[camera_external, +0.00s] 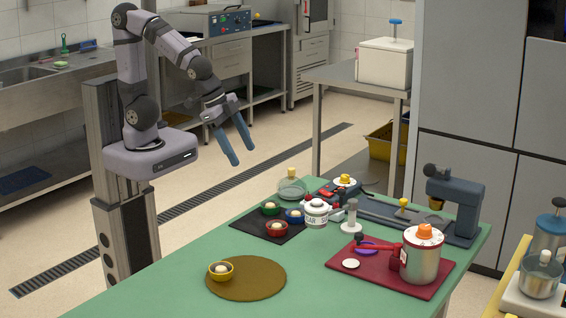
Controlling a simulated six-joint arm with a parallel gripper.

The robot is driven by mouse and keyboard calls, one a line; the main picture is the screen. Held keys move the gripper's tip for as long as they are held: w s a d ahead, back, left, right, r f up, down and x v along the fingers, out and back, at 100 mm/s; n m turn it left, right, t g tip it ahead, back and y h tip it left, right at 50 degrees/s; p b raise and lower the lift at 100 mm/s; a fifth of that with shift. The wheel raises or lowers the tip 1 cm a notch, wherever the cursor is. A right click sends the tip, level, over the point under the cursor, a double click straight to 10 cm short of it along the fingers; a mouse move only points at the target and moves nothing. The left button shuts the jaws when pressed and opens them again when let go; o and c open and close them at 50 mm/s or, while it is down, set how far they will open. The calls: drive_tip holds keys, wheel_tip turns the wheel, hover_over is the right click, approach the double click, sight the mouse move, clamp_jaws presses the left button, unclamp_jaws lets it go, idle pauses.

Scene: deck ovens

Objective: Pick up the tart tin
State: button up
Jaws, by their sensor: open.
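My gripper (241,156) hangs open and empty in the air beyond the green table's far left edge, its two blue fingers pointing down. Several small round cups with pale filling look like tart tins. A yellow one (221,271) sits upright on the left of a round brown mat (258,282). A green one (270,208), a blue one (294,215) and a red one (277,228) stand on a dark mat (254,224). I cannot tell which one the task names. My gripper is apart from all of them.
A white lidded pot (315,213) stands right of the dark mat. A dark press-like device (453,205) stands at the back right. A red board (391,274) carries a steel pot (420,260) with a red handle. The green table's (318,285) front middle is clear.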

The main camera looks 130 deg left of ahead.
drive_tip(key=w+a+r+m+t+y+b, duration=0.1)
drive_tip(key=w+a+r+t+y+b, duration=0.1)
drive_tip(key=w+a+r+t+b, duration=0.7)
drive_tip(key=s+d+f+m+h+b, duration=0.5)
drive_tip(key=s+f+h+b, duration=0.3)
drive_tip(key=f+h+b, duration=0.15)
drive_tip(key=p, duration=0.1)
approach(275, 212)
drive_tip(key=shift+g, duration=0.3)
drive_tip(key=shift+b+x, duration=0.85)
drive_tip(key=shift+x, duration=1.8)
drive_tip(key=shift+w+r, duration=0.1)
drive_tip(key=shift+a, duration=0.1)
drive_tip(key=c, duration=1.1)
